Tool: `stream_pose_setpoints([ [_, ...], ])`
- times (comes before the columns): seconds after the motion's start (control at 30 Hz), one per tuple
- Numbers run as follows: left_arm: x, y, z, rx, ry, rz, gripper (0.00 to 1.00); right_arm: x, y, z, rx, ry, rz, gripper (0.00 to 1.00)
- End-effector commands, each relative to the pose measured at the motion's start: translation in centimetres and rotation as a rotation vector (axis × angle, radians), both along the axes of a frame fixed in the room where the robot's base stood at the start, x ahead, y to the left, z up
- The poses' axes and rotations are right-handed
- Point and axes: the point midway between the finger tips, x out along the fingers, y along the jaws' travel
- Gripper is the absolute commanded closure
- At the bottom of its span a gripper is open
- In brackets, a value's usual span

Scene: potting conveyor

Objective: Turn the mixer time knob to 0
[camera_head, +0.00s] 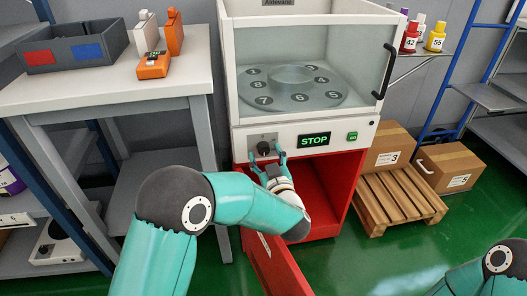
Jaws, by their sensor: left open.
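The mixer (235,125) stands in the middle, with a glass-fronted chamber above a white control strip. The dark time knob (264,149) sits on a grey plate at the left of that strip; its pointer setting is too small to read. My left gripper (267,160) is open, with its two fingertips on either side of the knob and just below it. I cannot tell if they touch it. A small green button (352,136) is right of the display. My right arm shows only at the bottom right corner; its gripper is out of view.
The red drawer or door (272,262) below the mixer stands open. A table (105,88) at left holds a grey bin (75,48) and orange devices (154,65). A pallet (398,197) and boxes (450,165) stand at right, by a blue ladder (460,75).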

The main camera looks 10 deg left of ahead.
Motion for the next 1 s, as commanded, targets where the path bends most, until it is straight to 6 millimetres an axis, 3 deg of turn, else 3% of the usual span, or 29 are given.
stream_pose_setpoints([
  [0.43,0.95,0.40,-0.01,0.001,0.000,-0.002,0.37,-0.01,0.00,0.12,0.000,0.000,0.000,0.45],
  [0.8,0.93,0.40,-0.01,0.000,0.000,-0.001,0.98,0.00,0.00,0.12,0.000,0.000,0.000,0.45],
  [0.83,0.89,1.09,-0.04,0.000,0.001,0.003,0.98,0.00,-0.03,0.12,0.000,0.000,-0.001,0.45],
  [1.0,0.90,0.61,-0.09,-0.009,-0.004,0.003,0.98,0.00,0.00,-0.03,0.000,0.000,0.000,0.45],
])
